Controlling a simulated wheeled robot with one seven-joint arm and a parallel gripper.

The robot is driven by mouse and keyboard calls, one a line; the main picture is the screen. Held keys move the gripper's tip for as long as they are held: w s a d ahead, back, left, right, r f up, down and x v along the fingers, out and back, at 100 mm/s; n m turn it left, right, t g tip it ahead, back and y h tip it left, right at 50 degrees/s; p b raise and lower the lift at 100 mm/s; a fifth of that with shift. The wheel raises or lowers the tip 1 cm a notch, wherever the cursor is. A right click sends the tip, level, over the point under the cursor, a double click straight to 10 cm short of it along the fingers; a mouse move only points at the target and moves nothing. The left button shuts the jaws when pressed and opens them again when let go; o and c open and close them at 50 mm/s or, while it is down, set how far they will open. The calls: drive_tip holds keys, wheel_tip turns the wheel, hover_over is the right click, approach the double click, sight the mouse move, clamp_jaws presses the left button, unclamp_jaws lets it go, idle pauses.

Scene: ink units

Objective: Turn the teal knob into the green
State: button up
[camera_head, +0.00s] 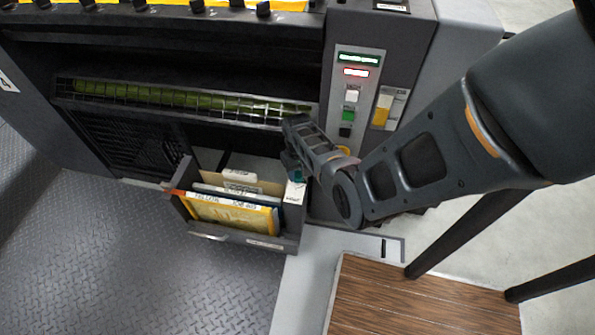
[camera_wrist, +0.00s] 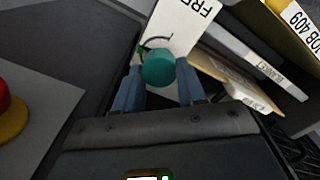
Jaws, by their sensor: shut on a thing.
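The teal knob (camera_wrist: 158,68) is a round knob on a white plate (camera_wrist: 180,32) in the wrist view. A dark curved scale line runs around its upper side, with a small green mark at the scale's left end. I cannot make out the knob's pointer. My gripper (camera_wrist: 160,78) is shut on the knob, one blue finger on each side. In the head view my gripper (camera_head: 295,163) reaches down at the right end of the open folder bin, and the knob is mostly hidden there.
The bin (camera_head: 262,241) holds upright folders (camera_head: 230,214), close to my gripper. Right of it is a panel with lights and buttons (camera_head: 348,115). A red button on a yellow base (camera_wrist: 8,112) sits at the wrist view's left edge. A wooden top (camera_head: 420,300) stands at the lower right.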

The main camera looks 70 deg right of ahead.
sight(297, 174)
drive_tip(key=shift+n, duration=1.1)
drive_tip(key=o, duration=1.1)
drive_tip(key=shift+r, duration=0.1)
wheel_tip(297, 174, up, 8)
drive_tip(key=shift+f+p, duration=0.15)
drive_tip(key=shift+p, duration=0.8)
